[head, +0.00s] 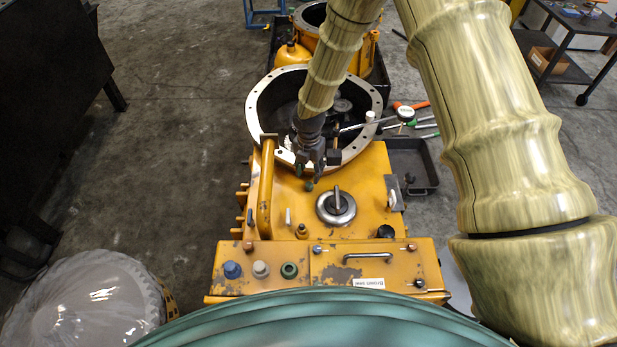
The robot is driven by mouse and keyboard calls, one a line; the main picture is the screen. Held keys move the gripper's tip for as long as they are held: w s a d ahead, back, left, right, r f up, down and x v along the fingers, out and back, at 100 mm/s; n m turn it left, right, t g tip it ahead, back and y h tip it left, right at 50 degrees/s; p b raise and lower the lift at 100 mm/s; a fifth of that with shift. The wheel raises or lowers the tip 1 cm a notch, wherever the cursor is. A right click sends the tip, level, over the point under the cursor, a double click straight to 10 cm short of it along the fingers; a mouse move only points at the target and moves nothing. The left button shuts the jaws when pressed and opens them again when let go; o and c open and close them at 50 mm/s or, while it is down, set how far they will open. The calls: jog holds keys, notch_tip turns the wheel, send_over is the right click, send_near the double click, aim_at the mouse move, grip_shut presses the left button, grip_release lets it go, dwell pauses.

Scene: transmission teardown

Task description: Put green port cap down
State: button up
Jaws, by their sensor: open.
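A round dark green cap (289,270) sits on the front panel of the orange transmission housing (360,205), at the right end of a row with a blue cap (232,270) and a pale cap (260,269). My gripper (312,178) points down over the housing top, just in front of the big round flange opening and well apart from the row of caps. It is open. A small green spot shows at its fingertips; I cannot tell whether it is a separate piece or part of the fingers.
A silver round fitting with an upright stem (336,207) stands right of my gripper. A thick orange pipe (267,190) runs along the left. Loose tools (408,116) and a dark tray (412,163) lie to the right. A metal handle (367,256) crosses the front panel.

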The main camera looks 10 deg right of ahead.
aim_at(309, 184)
notch_tip(309, 184, up, 6)
jog(key=shift+f+p, duration=0.1)
jog(key=shift+p, duration=0.2)
dwell(0.4)
